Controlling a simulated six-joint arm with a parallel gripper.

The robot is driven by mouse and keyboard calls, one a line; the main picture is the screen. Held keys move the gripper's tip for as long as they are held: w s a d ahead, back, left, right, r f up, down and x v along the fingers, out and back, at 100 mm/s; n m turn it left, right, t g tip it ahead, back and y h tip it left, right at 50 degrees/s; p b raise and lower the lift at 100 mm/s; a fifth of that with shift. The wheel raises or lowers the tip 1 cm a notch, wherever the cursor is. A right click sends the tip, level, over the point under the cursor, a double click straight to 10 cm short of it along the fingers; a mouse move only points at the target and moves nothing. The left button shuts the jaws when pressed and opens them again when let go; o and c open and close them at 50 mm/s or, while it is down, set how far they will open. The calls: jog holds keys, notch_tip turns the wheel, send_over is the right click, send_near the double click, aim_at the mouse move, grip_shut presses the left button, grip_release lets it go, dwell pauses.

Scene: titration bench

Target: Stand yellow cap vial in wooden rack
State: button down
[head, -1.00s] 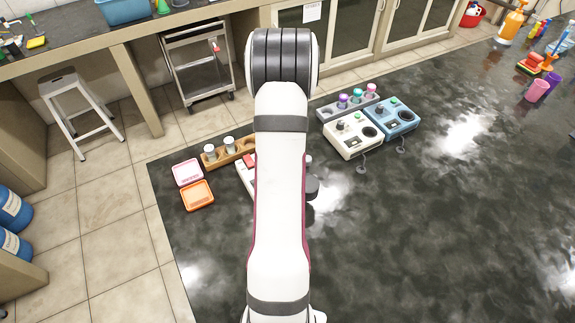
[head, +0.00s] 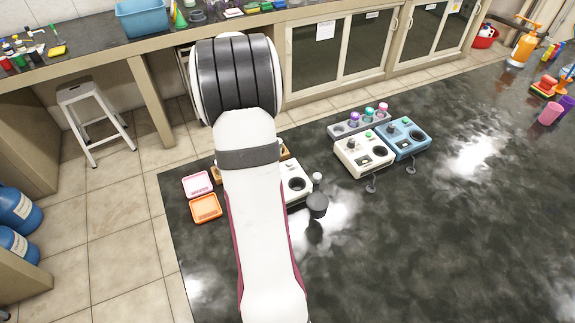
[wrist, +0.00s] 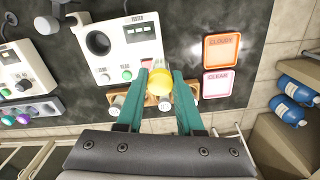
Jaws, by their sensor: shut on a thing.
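The yellow cap vial (wrist: 160,82) is between the teal fingertips of my gripper (wrist: 161,76) in the wrist view. My gripper is shut on it; the cap faces the camera and hides the vial's body. The wooden rack (wrist: 150,99) lies behind the fingers and the vial, partly covered. Vials with pale caps, one left of the fingers (wrist: 118,101) and one between them (wrist: 165,104), show at the rack. I cannot tell how high the held vial is above it. In the head view only ends of the rack (head: 286,151) show; my arm hides the gripper and vial.
A white tester (wrist: 133,58) stands beside the rack. An orange "cloudy" tray (wrist: 221,50) and a pink "clear" tray (wrist: 216,83) lie to its right. White (head: 363,153) and blue (head: 408,138) devices stand farther right in the head view.

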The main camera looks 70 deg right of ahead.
jog(key=w+a+r+n, duration=0.3)
jog(key=w+a+r, duration=0.15)
jog(key=a, duration=0.45)
jog(key=w+a+r+n, duration=0.35)
jog(key=w+a, duration=0.25)
jog(key=a, duration=0.3)
jog(key=w+a+r+n, duration=0.3)
jog(key=w+a+r, duration=0.2)
jog(key=a, duration=0.4)
jog(key=w+d+f+m, duration=0.1)
jog(key=d+f+m, duration=0.15)
jog(key=d, duration=0.65)
jog(key=w+d+f+m, duration=0.1)
jog(key=d+f+m, duration=0.15)
jog(key=d, duration=0.75)
jog(key=shift+s+d+f+m, duration=0.9)
jog(key=shift+s+d+f, duration=1.55)
jog(key=shift+d, duration=1)
jog(key=shift+s+d+f+m, duration=0.95)
jog(key=shift+s+d+f, duration=1.45)
jog(key=shift+d, duration=1.1)
jog(key=shift+s+d+f+m, duration=0.9)
jog(key=shift+s+d+f, duration=1.2)
jog(key=shift+d+f, duration=1)
jog(key=shift+d, duration=0.3)
jog(key=shift+f, duration=0.5)
